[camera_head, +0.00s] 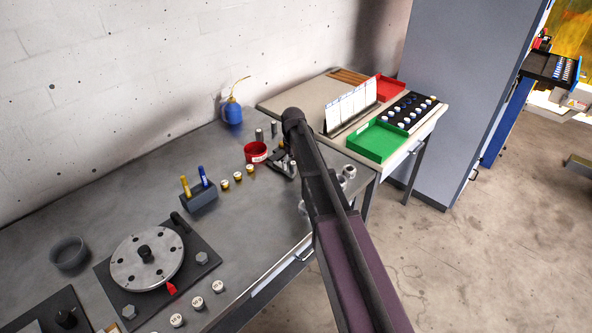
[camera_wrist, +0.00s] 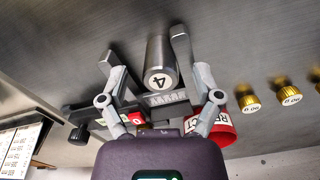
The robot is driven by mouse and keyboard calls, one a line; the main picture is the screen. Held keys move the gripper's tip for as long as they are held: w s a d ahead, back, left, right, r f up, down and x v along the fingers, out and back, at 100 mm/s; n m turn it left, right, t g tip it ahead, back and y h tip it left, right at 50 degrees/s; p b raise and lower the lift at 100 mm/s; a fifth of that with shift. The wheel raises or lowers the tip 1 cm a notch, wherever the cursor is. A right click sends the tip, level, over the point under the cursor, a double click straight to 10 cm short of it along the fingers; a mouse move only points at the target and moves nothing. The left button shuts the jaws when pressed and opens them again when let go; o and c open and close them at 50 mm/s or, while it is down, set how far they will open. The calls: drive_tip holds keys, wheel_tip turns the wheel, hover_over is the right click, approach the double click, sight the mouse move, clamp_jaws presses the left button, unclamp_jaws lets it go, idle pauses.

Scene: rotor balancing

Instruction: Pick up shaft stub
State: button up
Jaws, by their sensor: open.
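In the wrist view, a grey metal cylinder with a "4" label on its end (camera_wrist: 160,66) appears to be the shaft stub. My gripper (camera_wrist: 146,62) is open, with one finger to the left of the cylinder and one to the right. I cannot tell whether either finger touches it. In the head view, my arm crosses the bench and my gripper (camera_head: 284,161) is at its back right part, partly hidden by the arm. Two upright metal cylinders (camera_head: 259,135) (camera_head: 274,128) stand just behind it.
A red reject cup (camera_head: 255,152) stands close beside my gripper and also shows in the wrist view (camera_wrist: 223,130). Brass weights (camera_head: 238,176) are in a row to the left. A dark fixture with a black knob (camera_wrist: 79,135) is close by. A blue oil can (camera_head: 232,112) stands behind.

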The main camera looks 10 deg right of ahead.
sight(293, 163)
idle(0.4)
clamp_jaws()
drive_tip(key=shift+r, duration=0.1)
wheel_tip(293, 163, up, 10)
drive_tip(key=p, duration=1)
idle(0.8)
